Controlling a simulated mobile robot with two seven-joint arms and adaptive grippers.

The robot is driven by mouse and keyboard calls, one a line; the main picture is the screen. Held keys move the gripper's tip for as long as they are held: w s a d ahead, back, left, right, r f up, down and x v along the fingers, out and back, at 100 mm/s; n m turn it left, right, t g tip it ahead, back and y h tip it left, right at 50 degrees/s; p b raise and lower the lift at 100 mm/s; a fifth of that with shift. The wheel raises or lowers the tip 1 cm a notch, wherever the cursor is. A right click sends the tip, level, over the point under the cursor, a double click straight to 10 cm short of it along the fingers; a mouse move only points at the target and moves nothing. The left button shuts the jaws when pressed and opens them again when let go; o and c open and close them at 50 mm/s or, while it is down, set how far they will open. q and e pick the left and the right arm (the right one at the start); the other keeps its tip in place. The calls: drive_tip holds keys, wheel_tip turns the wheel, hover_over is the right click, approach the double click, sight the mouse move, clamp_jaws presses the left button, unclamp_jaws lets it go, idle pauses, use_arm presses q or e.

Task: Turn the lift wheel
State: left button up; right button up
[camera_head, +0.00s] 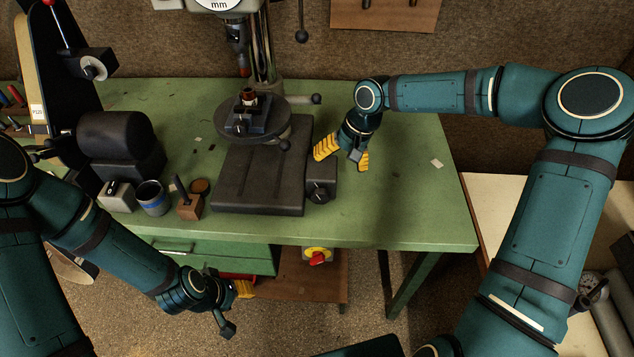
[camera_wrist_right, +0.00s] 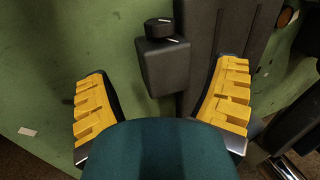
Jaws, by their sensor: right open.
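The lift wheel appears to be the small dark round knob (camera_head: 319,195) with a pale mark, on the front of a grey box (camera_head: 322,174) at the right side of the drill press base. In the right wrist view, the knob (camera_wrist_right: 158,27) and its box (camera_wrist_right: 165,68) lie between and beyond the yellow fingers. My right gripper (camera_head: 343,157) is open and empty, pointing down just right of and behind the box.
The drill press base (camera_head: 258,185) carries a round table (camera_head: 222,120) with a vise; ball-ended handles stick out. A blue-banded cup (camera_head: 152,198) and wooden block (camera_head: 190,207) stand left. The green bench (camera_head: 410,200) is mostly clear at right.

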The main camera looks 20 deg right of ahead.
sight(324, 190)
drive_tip(key=x, duration=1.3)
drive_tip(key=shift+s+a+f+b, duration=0.1)
drive_tip(key=shift+a+f+b, duration=0.2)
drive_tip(key=shift+b, duration=0.1)
drive_tip(key=c, duration=1.2)
